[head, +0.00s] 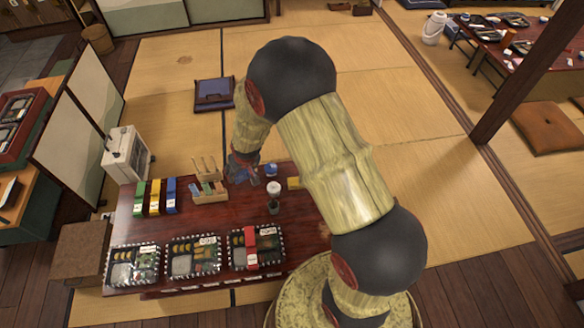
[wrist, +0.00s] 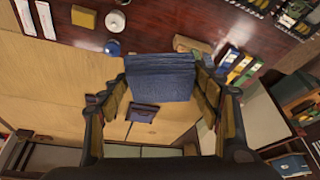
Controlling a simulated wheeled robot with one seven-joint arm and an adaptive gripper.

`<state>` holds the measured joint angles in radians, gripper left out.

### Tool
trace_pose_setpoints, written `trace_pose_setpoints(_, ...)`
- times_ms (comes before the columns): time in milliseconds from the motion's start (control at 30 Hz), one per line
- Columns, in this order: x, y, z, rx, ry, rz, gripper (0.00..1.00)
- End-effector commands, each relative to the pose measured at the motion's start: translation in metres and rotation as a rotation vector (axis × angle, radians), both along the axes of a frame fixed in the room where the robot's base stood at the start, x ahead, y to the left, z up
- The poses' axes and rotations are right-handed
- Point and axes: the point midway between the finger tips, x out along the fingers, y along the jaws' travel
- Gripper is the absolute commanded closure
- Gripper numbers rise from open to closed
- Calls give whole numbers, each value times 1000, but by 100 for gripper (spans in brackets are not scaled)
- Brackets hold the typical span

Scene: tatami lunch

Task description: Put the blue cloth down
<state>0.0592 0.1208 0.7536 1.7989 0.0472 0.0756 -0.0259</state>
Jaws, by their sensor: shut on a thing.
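The blue cloth (wrist: 160,82) is a folded, layered block in the wrist view, held between the two fingers of my gripper (wrist: 165,75). My gripper is shut on it. In the head view my gripper (head: 241,172) is small, at the far edge of the low dark red table (head: 300,232), beside the wooden rack. The cloth is mostly hidden there, and I cannot tell how high it is above the table.
On the table are bento boxes (head: 193,256), a wooden rack (head: 209,190), coloured boxes (head: 155,197), a dark bottle with a pale top (head: 274,200) and a small blue cup (head: 271,170). A dark blue floor cushion (head: 214,93) lies on open tatami beyond.

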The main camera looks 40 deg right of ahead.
Motion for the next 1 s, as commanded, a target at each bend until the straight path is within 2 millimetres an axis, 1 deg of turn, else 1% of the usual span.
trace_pose_setpoints(33, 6, -7, -7, 1, 3, -15, 64)
trace_pose_setpoints(233, 27, -31, -33, 5, 2, -64, 64)
trace_pose_setpoints(467, 47, -60, -68, 7, 1, -122, 64)
trace_pose_setpoints(600, 56, -79, -91, 7, 1, -157, 64)
trace_pose_setpoints(767, 64, -101, -120, 6, 1, -200, 64)
trace_pose_setpoints(1000, 69, -134, -166, 2, 3, -262, 64)
